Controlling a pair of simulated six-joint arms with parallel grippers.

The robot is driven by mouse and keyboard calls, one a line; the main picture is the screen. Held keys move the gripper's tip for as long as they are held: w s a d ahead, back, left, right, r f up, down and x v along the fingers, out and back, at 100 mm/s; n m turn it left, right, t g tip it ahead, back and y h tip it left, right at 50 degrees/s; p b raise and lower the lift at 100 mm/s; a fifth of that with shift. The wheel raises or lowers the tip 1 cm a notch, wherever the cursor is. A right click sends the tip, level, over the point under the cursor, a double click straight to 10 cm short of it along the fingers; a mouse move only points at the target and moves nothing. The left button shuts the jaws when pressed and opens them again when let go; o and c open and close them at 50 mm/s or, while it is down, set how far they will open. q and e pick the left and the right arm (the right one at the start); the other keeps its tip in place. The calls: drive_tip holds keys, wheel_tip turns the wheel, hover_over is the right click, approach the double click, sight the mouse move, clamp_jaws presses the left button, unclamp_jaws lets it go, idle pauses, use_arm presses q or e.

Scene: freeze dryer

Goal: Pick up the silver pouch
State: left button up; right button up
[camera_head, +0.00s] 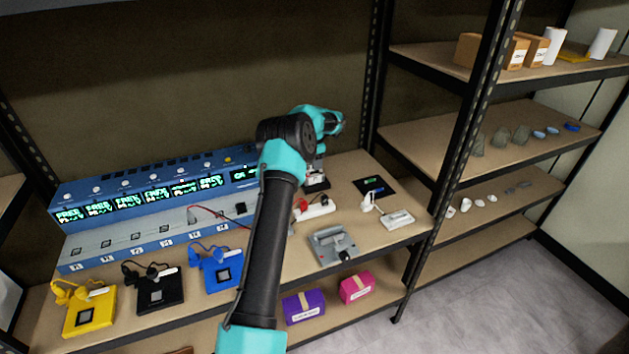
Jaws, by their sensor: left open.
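I cannot pick out a silver pouch with certainty. Several grey, pointed, pouch-like things (500,137) stand on the middle board of the right-hand shelf, too small to identify. My left arm rises from the bottom middle and bends over the bench. My left gripper (316,182) points down near the bench's back right, partly hidden by my own wrist and small in the picture. It is open, and I see nothing held in it. It is well to the left of the grey things and apart from them. My right gripper is not in view.
A blue machine (150,190) with lit displays fills the bench's back left. Yellow (90,312), black (160,289) and blue (218,270) devices sit in front. A grey device (333,245) and white box (397,219) are at right. A black shelf post (466,140) separates bench and shelves.

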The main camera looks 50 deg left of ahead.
sight(314, 174)
use_arm(q)
drive_tip(key=shift+f, duration=0.7)
drive_tip(key=shift+f, duration=0.1)
drive_tip(key=shift+f, duration=2.55)
drive_tip(key=shift+c, duration=0.3)
clamp_jaws()
